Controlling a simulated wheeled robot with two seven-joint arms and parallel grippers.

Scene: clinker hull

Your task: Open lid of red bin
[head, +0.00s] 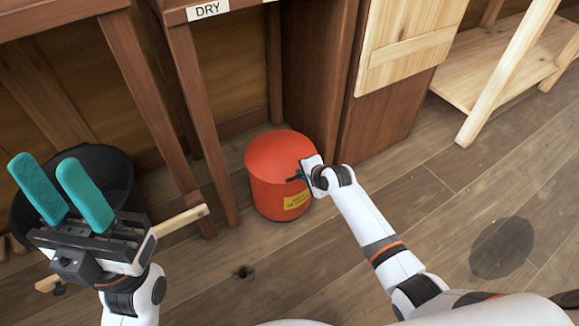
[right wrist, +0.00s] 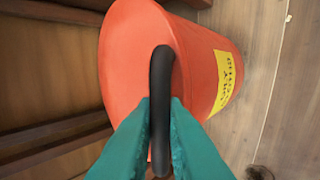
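The red bin (head: 270,165) stands on the floor below the wooden bench, with a yellow label (head: 296,200) on its side. Its red lid (head: 275,150) looks closed. My right gripper (head: 297,178) is at the lid's right edge. In the right wrist view, the teal fingers (right wrist: 160,105) sit on both sides of a black handle (right wrist: 161,70) on the lid and appear to press on it. The red bin (right wrist: 195,60) fills the middle of that view. My left gripper (head: 47,163) is open and empty, its two teal fingers apart, in front of a black bucket.
The black bucket (head: 108,170) stands at the left. A wooden post (head: 200,110) is close left of the bin, and a brown cabinet (head: 385,115) is behind it at the right. A pale wooden stick (head: 182,219) juts out at the left. The floor in front is mostly clear.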

